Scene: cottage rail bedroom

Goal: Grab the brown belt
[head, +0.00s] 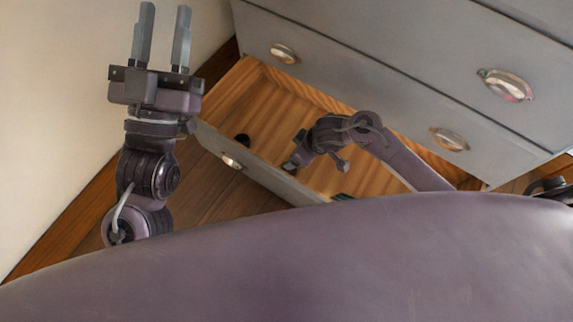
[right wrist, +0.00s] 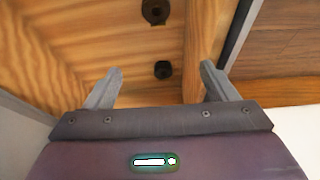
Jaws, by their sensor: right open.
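No full strap shape of a brown belt shows. Two small dark brown pieces lie in the open drawer in the right wrist view, one at the top edge (right wrist: 155,11) and a smaller one (right wrist: 163,69) between and beyond my fingertips. I cannot tell which, if either, is the belt. In the head view one dark brown lump (head: 243,139) lies in the drawer's left end. My right gripper (right wrist: 160,80) is open and empty, reaching down into the drawer; its fingers are mostly hidden in the head view. My left gripper (head: 163,38) is open and empty, left of the drawer.
The open wooden drawer (head: 262,172) belongs to a grey dresser (head: 380,75) with metal cup handles; closed drawers stand above it. A dark green item (head: 341,197) shows low in the drawer. A pale wall (head: 55,100) is at left, with wooden floor (head: 190,190) below.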

